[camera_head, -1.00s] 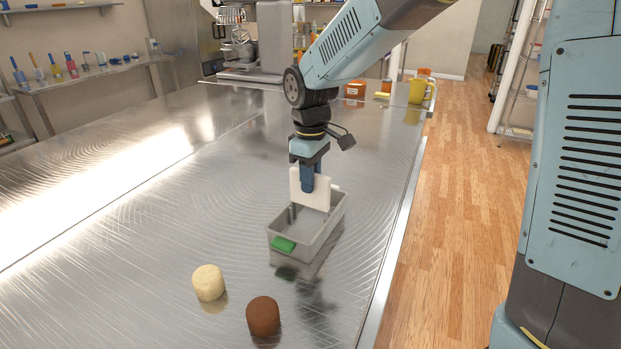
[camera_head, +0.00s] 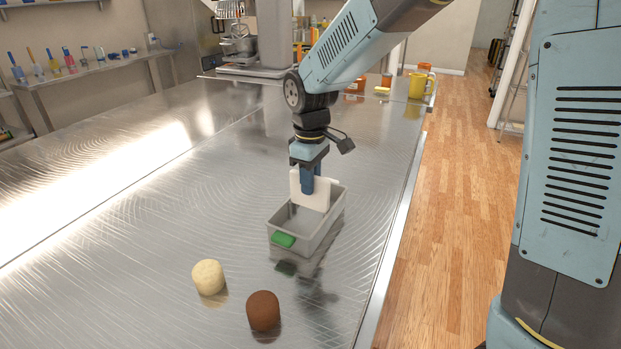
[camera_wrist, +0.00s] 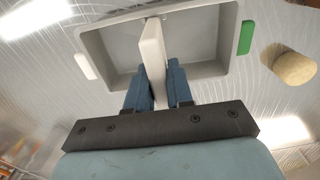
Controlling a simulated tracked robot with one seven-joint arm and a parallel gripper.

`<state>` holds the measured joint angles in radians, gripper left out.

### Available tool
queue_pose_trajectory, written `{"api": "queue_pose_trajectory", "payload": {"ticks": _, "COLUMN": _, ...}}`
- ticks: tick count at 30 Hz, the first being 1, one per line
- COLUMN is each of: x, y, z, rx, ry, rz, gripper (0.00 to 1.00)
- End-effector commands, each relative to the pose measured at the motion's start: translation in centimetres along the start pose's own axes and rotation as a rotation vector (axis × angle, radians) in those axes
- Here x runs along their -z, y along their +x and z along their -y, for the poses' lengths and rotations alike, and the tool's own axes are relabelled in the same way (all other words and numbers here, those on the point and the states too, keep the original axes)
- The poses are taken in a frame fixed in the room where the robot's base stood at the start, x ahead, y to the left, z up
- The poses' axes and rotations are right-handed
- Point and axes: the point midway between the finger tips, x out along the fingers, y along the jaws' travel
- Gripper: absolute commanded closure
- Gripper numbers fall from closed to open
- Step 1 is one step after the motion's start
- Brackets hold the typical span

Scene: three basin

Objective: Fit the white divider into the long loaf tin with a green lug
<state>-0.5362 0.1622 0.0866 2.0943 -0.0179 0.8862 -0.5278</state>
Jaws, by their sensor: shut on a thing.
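The white divider (camera_head: 312,198) is upright in my gripper, and it also shows in the wrist view (camera_wrist: 153,50). My gripper (camera_head: 307,187) is shut on it, with a blue finger on each side. The grey loaf tin (camera_head: 325,230) is below, with a green lug (camera_head: 283,240) on its near end. In the wrist view the tin (camera_wrist: 200,70) has the green lug (camera_wrist: 246,38) at right and a pale lug (camera_wrist: 84,66) at left. The divider stands crosswise over the tin's middle, its lower part apparently below the rim. Its bottom edge is hidden, so contact with the floor cannot be told.
A cream cylinder (camera_head: 208,277) and a brown one (camera_head: 263,311) stand in front of the tin. A yellow mug (camera_head: 418,86) and small containers are at the far end. The table's right edge is close to the tin; the left side is clear.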

Motion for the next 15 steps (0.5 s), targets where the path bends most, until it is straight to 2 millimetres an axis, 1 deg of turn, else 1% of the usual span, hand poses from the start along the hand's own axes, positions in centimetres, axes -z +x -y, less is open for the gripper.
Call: {"api": "queue_pose_trajectory", "payload": {"ticks": 15, "x": 0.01, "y": 1.04, "z": -0.02, "rx": 0.0, "ry": 0.0, "rz": 0.0, "gripper": 1.0}}
